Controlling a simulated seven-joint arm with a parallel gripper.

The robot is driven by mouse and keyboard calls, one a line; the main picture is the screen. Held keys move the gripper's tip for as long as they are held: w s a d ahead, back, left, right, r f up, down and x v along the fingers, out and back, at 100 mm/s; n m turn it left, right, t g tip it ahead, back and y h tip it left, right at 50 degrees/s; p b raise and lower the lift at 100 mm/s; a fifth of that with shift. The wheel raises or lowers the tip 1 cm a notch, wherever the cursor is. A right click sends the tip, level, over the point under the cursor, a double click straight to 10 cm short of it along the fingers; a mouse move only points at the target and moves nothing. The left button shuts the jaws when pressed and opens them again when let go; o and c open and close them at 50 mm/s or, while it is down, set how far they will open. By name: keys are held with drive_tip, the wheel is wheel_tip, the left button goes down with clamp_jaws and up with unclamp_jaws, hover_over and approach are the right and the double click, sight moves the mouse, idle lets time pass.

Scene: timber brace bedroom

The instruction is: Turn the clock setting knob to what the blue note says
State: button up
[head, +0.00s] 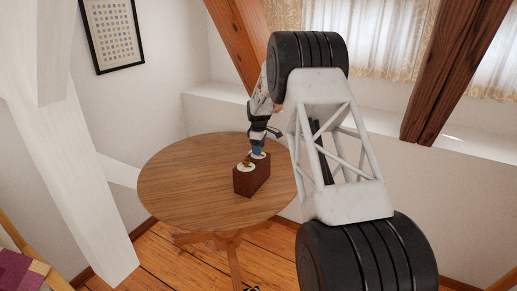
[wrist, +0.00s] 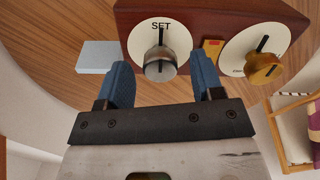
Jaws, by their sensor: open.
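A dark red-brown wooden box (head: 252,181) stands on the round table, with two round cream dials on its top face. In the wrist view the dial marked SET carries a silver knob (wrist: 160,65), its black pointer line aimed up toward the word. The other dial has a brass knob (wrist: 263,67); its label is too small to read. A pale blue note (wrist: 98,57) lies on the table left of the box, with no readable writing. My gripper (wrist: 160,72) is open, its blue fingers on either side of the silver knob, apparently apart from it. In the head view my gripper (head: 258,149) is over the box.
The round wooden table (head: 190,185) is otherwise clear on its left and front. A small brass-coloured tag with a red mark (wrist: 212,46) sits between the dials. A white timber post (head: 75,170) stands left of the table, and a low wall runs behind it.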

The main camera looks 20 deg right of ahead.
drive_tip(key=shift+r, duration=3.7)
drive_tip(key=shift+s+r, duration=0.2)
drive_tip(key=shift+r, duration=0.05)
drive_tip(key=s+a+r+m, duration=0.2)
drive_tip(key=s+r, duration=0.4)
drive_tip(key=s, duration=0.5)
drive_tip(key=s+a+r+m+t, duration=0.1)
drive_tip(key=s+a+r+m, duration=0.15)
drive_tip(key=s+r, duration=0.6)
drive_tip(key=s+a+r+m, duration=0.1)
drive_tip(key=s+a+r, duration=0.25)
drive_tip(key=s, duration=0.95)
drive_tip(key=s+a+f+m, duration=0.1)
drive_tip(key=s+f+m, duration=0.1)
drive_tip(key=s, duration=1.6)
drive_tip(key=s+a+f+m+t, duration=0.1)
drive_tip(key=s+m, duration=0.3)
drive_tip(key=s, duration=1.4)
drive_tip(key=shift+s+a+f+t, duration=0.15)
drive_tip(key=shift+a+f+t, duration=0.15)
drive_tip(key=shift+a+f, duration=0.45)
drive_tip(key=shift+d, duration=0.1)
